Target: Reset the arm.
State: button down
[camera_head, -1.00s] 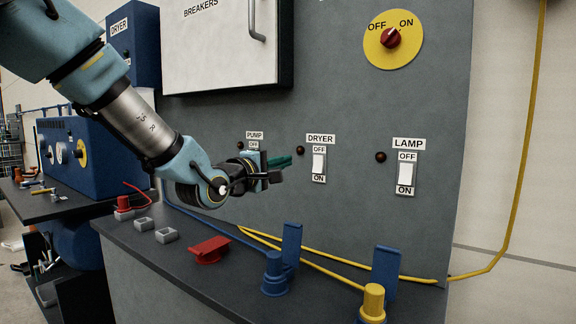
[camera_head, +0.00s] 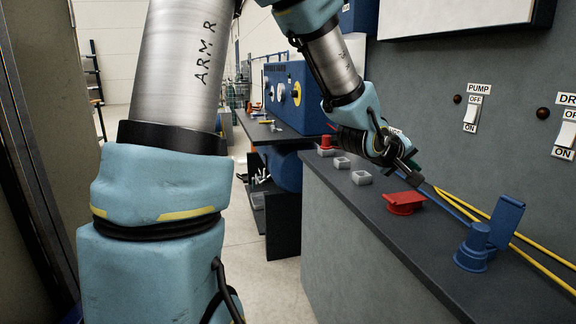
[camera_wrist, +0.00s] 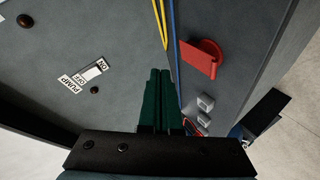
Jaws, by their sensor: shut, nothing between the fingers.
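My gripper (camera_head: 414,176) is above the bench, left of the pump switch (camera_head: 472,114) and apart from the panel. In the wrist view, the green fingers of my gripper (camera_wrist: 160,76) are together with nothing between them. The pump switch also shows there (camera_wrist: 90,73), upside down and to the left of the fingers.
A red part (camera_head: 404,203) lies on the bench below my gripper, and it also shows in the wrist view (camera_wrist: 198,62). Small grey blocks (camera_head: 361,178) sit to its left.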

jog(key=a+f+m+g+y, duration=0.1)
jog(key=a+f+y, duration=0.3)
jog(key=a, duration=0.8)
jog(key=a+f+g+y, duration=0.1)
jog(key=a+f+y, duration=0.35)
jog(key=a, duration=0.75)
jog(key=s+a+f+m+g+y, duration=0.1)
jog(key=s+a+f+g, duration=0.2)
jog(key=s+a, duration=0.7)
jog(key=shift+a+g, duration=0.3)
jog(key=shift+a, duration=0.85)
